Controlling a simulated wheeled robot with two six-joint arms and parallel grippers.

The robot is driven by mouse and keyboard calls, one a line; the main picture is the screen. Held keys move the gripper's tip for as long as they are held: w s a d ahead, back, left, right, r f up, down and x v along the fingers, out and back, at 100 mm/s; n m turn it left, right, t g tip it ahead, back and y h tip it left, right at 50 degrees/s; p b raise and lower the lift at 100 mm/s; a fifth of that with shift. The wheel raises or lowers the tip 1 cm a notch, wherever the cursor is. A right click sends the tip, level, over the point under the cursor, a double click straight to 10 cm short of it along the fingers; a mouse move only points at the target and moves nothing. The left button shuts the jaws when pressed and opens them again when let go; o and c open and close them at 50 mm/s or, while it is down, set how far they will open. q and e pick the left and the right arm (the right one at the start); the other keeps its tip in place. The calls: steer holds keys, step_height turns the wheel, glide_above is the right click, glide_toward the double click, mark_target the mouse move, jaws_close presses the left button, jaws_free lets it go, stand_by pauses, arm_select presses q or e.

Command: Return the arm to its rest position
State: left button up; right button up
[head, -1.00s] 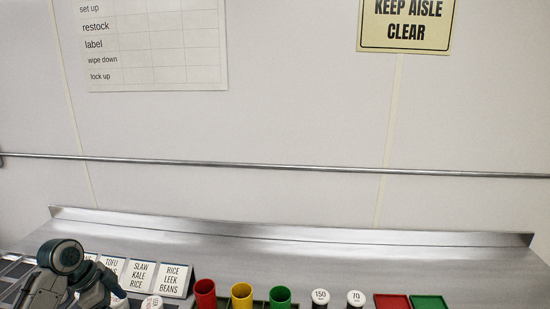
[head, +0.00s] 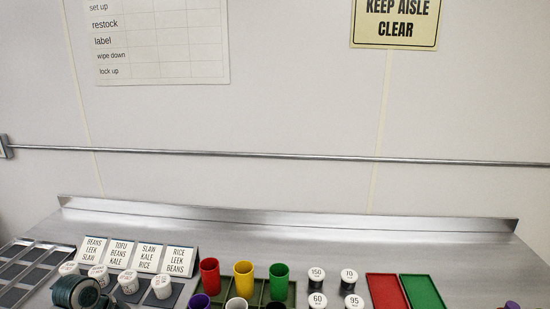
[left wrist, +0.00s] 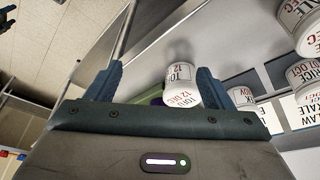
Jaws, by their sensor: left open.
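My left arm (head: 80,292) shows at the lower left of the head view, in front of the row of white tubs; its fingertips cannot be made out there. In the left wrist view my left gripper (left wrist: 158,84) has its two blue fingers wide apart, with nothing clasped. A white labelled tub (left wrist: 181,86) appears beyond the gap, nearer the right finger, apart from both as far as I can see. More white tubs (left wrist: 302,22) show at the right of that view. My right gripper is not in view.
White tubs (head: 128,281) stand before label cards (head: 149,257). A slotted rack (head: 30,268) is at far left. Red (head: 209,276), yellow (head: 243,278) and green (head: 279,282) cups, white-topped jars (head: 316,276), and red (head: 386,291) and green (head: 423,291) trays stand rightward.

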arm_select(q)
steer(key=s+d+f+n+y, duration=0.1)
steer(key=s+d+f+n, duration=0.1)
steer(key=s+d+f, duration=0.3)
steer(key=s+d+f+n, duration=0.2)
steer(key=s+f, duration=0.1)
steer(key=s, duration=0.5)
steer(key=s+d+n+t+y, duration=0.1)
steer(key=s+d+n+y, duration=0.15)
steer(key=s+n, duration=0.75)
steer(key=s+a+f+m+b, duration=0.2)
steer(key=f, duration=1.4)
steer(key=s+a+f+m+b, duration=0.1)
steer(key=s+a+f+m, duration=0.1)
steer(key=f, duration=1.5)
steer(key=s+a+f+g+b, duration=0.1)
steer(key=s+f+g+b, duration=0.1)
steer(key=s+f, duration=1.5)
step_height(320, 180, down, 4)
steer(key=shift+s+r, duration=0.2)
steer(key=shift+s, duration=0.1)
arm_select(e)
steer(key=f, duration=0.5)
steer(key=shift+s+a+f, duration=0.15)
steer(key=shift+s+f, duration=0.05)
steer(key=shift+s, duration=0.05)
